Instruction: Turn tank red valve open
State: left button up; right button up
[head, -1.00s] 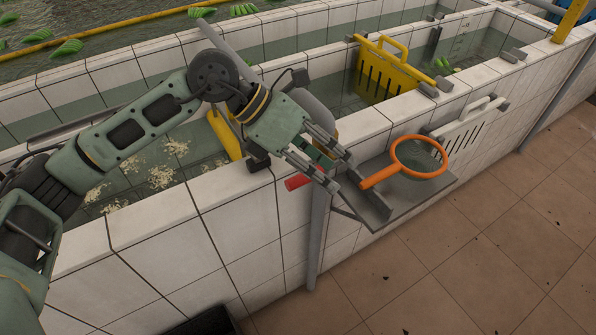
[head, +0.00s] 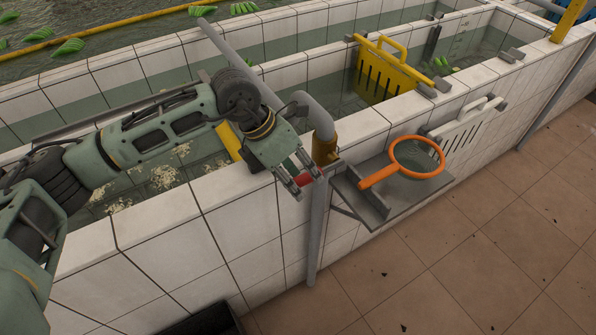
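The red valve handle (head: 304,179) is a short red lever by the pipe at the tank wall's outer top edge. The pipe (head: 318,115) is grey and bends down to a yellow-brown fitting (head: 325,150). My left gripper (head: 306,183) points down at the handle. Its fingers are spread, with red showing between the tips. Part of the handle is hidden by the fingers, and I cannot tell whether they touch it. My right gripper is not in view.
A grey shelf (head: 408,199) with an orange-rimmed net (head: 417,157) juts out right of the handle. A yellow slotted panel (head: 385,72) and a white slotted panel (head: 470,128) stand farther along. The brown tiled floor (head: 465,255) is mostly clear.

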pick_arm(q)
grip_shut()
dwell(0.3)
jog(key=shift+r, duration=0.1)
